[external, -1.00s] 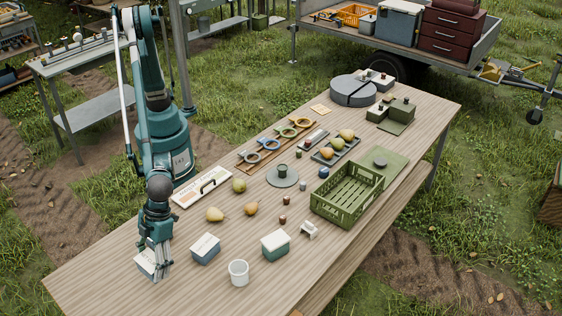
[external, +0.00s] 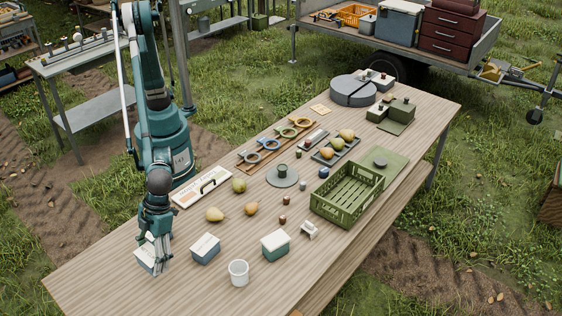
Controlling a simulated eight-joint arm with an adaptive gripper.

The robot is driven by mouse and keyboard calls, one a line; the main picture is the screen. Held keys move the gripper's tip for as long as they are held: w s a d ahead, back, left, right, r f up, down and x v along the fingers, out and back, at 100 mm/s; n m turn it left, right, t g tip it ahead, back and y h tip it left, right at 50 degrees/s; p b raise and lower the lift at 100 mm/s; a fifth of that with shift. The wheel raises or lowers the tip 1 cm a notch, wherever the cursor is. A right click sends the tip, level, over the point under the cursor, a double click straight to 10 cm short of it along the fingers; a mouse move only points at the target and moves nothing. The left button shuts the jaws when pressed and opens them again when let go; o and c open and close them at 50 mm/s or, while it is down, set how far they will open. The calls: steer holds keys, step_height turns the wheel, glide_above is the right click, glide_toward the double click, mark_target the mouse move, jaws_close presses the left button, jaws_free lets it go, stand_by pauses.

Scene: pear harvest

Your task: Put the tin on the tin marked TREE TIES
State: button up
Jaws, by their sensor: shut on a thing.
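My gripper (external: 155,256) is at the near left of the table, pointing down and shut on a white-topped tin (external: 144,257). The fingers hide part of this tin. Whether its underside is clear of the table is hard to tell. A blue-grey tin with a white lid (external: 206,249) stands just right of my gripper, apart from it. A green tin with a pale lid (external: 275,246) stands further right. The lettering on the tins is too small to read, so I cannot tell which is marked TREE TIES.
A white cup (external: 239,273) stands in front, between the two standing tins. A green slatted crate (external: 347,195) is further right. The near left tabletop is clear.

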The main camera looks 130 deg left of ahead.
steer(key=s+a+r+p, duration=0.2)
steer(key=s+a+r, duration=0.1)
steer(key=s+a, duration=0.3)
steer(key=s+a+r+p, duration=0.2)
steer(key=s+a, duration=0.4)
steer(key=s, duration=0.4)
steer(key=shift+s+a+r, duration=0.25)
steer(key=shift+a+r, duration=0.15)
steer(key=shift+r, duration=0.2)
steer(key=shift+f, duration=0.1)
steer(key=shift+f, duration=2.85)
steer(key=shift+f+b, duration=0.1)
steer(key=shift+b, duration=0.2)
steer(key=shift+f, duration=1.95)
steer(key=shift+f+b, duration=0.25)
steer(key=shift+b, duration=0.25)
steer(key=o, duration=1)
steer(key=shift+r, duration=0.1)
